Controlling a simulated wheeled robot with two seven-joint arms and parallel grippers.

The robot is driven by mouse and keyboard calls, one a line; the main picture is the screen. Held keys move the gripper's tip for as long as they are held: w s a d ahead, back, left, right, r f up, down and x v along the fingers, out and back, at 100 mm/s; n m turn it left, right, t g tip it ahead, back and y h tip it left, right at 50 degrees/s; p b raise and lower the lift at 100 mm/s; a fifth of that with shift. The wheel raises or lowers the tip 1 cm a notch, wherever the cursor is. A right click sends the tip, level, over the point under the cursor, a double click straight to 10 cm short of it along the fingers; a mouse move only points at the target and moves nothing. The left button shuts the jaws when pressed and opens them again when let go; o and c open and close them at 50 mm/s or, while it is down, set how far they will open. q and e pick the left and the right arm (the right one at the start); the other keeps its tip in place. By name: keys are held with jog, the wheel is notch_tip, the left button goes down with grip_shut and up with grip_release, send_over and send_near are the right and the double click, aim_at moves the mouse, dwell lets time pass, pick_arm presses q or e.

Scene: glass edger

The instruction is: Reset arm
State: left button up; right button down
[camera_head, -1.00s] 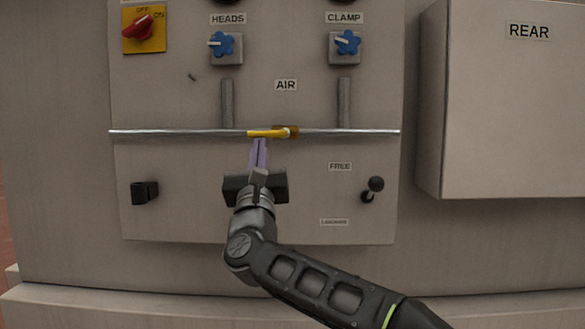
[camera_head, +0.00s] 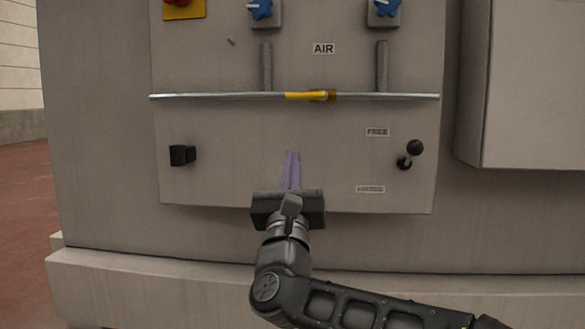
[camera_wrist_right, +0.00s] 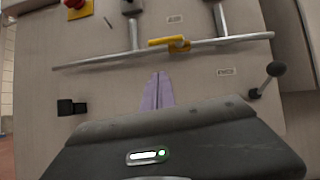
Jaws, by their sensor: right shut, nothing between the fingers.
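My right gripper (camera_head: 291,170) is shut and empty in front of the machine's control panel (camera_head: 230,180). Its two purple fingers lie together and point up. In the head view the fingertips show below the yellow valve handle (camera_head: 305,96) on the horizontal metal pipe (camera_head: 210,96), with a gap between them. The right wrist view also shows the closed fingers (camera_wrist_right: 158,92) below the yellow handle (camera_wrist_right: 170,42), apart from it. My left gripper is not in view.
A black lever (camera_head: 412,154) sticks out of the panel at the right, and a black block (camera_head: 182,155) at the left. Blue knobs (camera_head: 384,8) sit above. A grey box (camera_head: 530,90) juts out at the right. Reddish floor (camera_head: 22,220) is clear at the left.

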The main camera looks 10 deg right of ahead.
jog(key=shift+s+f, duration=0.2)
jog(key=shift+s, duration=0.15)
